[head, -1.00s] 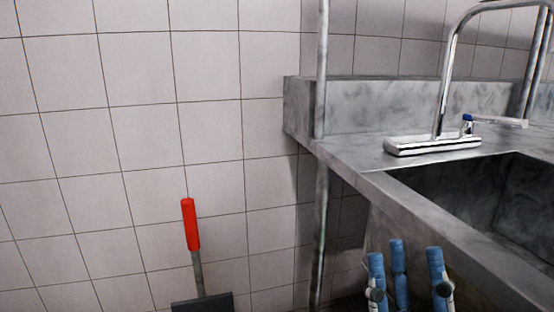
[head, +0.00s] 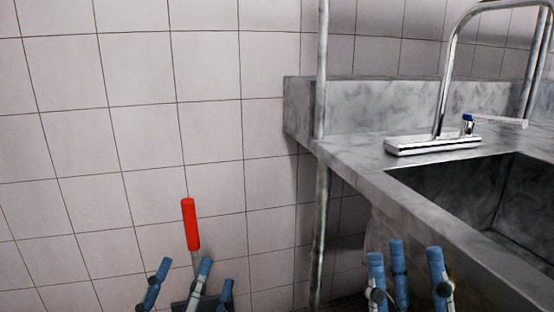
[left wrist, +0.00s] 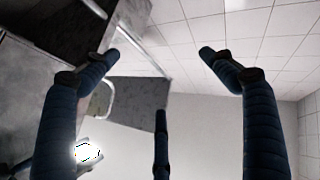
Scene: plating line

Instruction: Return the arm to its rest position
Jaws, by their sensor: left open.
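My left gripper (head: 190,276) is at the bottom left of the head view. Its blue fingers point up and are spread open with nothing between them. In the left wrist view the fingers of the left gripper (left wrist: 161,72) stand wide apart and empty, with ceiling and wall behind. My right gripper (head: 405,262) is at the bottom right of the head view, in front of the sink unit. Its blue fingers also stand apart and empty. Most of both arms is out of view.
A red-handled tool (head: 190,225) stands against the tiled wall, its lower part behind my left gripper. A grey stone sink counter (head: 350,160) with a chrome tap (head: 433,144) is on the right. A metal post (head: 321,70) rises at its left corner.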

